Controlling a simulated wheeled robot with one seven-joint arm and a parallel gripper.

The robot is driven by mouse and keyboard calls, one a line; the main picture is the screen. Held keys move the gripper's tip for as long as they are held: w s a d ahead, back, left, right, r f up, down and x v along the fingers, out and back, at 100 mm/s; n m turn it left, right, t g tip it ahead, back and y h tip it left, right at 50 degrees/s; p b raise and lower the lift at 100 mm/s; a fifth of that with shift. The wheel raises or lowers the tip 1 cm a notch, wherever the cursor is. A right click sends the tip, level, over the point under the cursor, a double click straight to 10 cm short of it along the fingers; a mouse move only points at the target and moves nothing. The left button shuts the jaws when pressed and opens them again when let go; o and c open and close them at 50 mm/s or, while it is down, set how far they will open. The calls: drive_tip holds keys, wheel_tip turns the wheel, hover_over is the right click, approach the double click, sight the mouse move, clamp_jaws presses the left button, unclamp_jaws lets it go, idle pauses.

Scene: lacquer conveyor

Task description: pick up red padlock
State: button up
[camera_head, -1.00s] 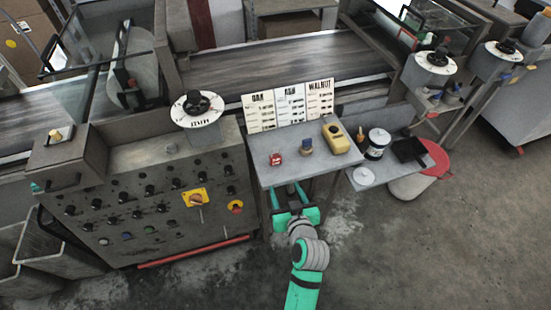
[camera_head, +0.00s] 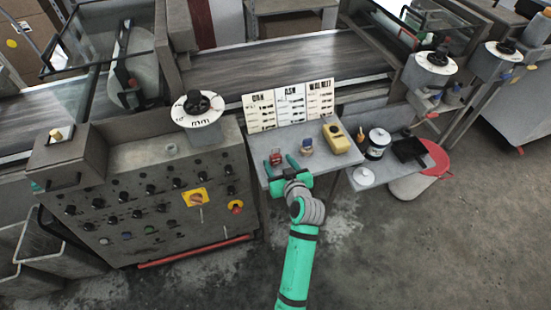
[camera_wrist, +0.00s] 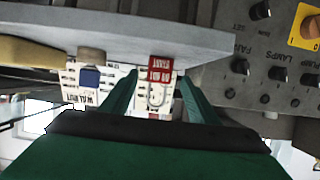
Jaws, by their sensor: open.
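The red padlock (camera_head: 276,158) stands on the small grey shelf, near its left side. In the wrist view the padlock (camera_wrist: 160,65) shows a red body with white lettering and a pale shackle. My gripper (camera_head: 281,163) is open at the shelf's front, its green fingers reaching over the shelf toward the padlock. In the wrist view the padlock appears between the two fingers of my gripper (camera_wrist: 157,77). I cannot tell whether either finger touches it. The gripper holds nothing.
A small blue-and-tan item (camera_head: 306,147) stands right of the padlock, then a yellow device (camera_head: 336,140). White sample cards (camera_head: 289,106) stand behind. A control panel (camera_head: 150,205) lies left. A can (camera_head: 377,143) and black tray (camera_head: 410,151) occupy the lower shelf at right.

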sight(277, 159)
drive_tip(key=shift+x, duration=1.75)
drive_tip(key=c, duration=1.2)
drive_tip(key=shift+r, duration=0.15)
drive_tip(key=shift+d+r, duration=0.1)
drive_tip(key=shift+r, duration=0.5)
drive_tip(key=s+a+r, duration=0.4)
drive_tip(key=s+r, duration=0.7)
drive_tip(key=s, duration=0.2)
drive_tip(key=shift+a+r, duration=0.3)
drive_tip(key=shift+a, duration=0.1)
